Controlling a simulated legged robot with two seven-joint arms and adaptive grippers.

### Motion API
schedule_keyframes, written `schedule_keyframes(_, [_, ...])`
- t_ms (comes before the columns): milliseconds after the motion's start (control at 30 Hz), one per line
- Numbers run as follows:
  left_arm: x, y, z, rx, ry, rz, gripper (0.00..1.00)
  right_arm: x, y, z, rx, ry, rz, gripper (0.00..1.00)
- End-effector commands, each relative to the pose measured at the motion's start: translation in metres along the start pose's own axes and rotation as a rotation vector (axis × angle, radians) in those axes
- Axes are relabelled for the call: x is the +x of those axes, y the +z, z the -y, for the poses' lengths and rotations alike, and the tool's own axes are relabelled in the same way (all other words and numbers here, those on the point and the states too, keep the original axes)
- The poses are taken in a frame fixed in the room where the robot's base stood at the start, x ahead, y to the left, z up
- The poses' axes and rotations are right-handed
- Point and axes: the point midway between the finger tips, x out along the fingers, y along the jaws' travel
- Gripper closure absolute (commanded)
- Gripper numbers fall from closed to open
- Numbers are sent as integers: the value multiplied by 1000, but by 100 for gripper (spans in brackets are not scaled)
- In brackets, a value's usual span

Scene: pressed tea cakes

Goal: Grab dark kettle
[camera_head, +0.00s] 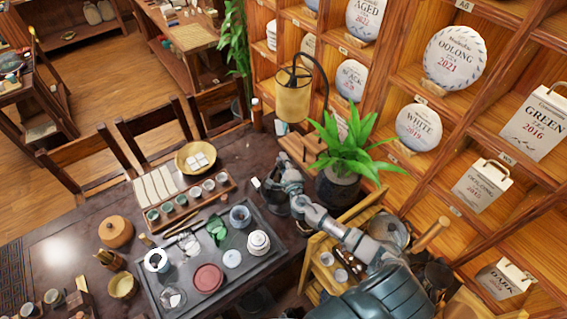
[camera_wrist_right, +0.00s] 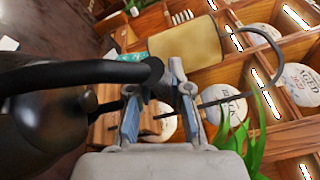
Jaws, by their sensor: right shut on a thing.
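The dark kettle (camera_wrist_right: 45,125) fills the left of the right wrist view, with its thick black handle (camera_wrist_right: 75,75) reaching across between my fingers. My right gripper (camera_wrist_right: 157,100) is shut on this handle. In the head view my right gripper (camera_head: 290,185) is at the right part of the dark table, and the kettle (camera_head: 273,201) is a small dark shape beside it, partly hidden by the gripper. I cannot tell whether the kettle touches the table. My left gripper is not in view.
A potted plant (camera_head: 343,152) stands close to my right arm, and a lamp (camera_head: 293,95) stands behind it. A tea tray (camera_head: 200,297) with cups and pots lies left of the gripper. Shelves with tea cakes (camera_head: 455,58) rise at the right.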

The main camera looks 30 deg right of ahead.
Motion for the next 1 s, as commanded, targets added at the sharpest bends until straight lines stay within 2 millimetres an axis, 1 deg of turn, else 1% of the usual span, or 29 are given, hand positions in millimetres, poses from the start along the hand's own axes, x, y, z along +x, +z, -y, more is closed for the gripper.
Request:
schedule_keyframes(33, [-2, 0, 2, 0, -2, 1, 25, 1, 1, 7, 1, -7, 2, 100])
schedule_keyframes(233, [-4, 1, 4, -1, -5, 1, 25, 2, 3, 14, 2, -7, 1, 100])
schedule_keyframes(800, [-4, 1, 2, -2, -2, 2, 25, 1, 6, 17, 1, -7, 0, 100])
schedule_keyframes(900, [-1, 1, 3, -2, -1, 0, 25, 6, 3, 15, 0, -15, -18, 100])
schedule_keyframes(1000, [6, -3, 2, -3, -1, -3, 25, 20, -4, 9, -3, -38, -72, 100])
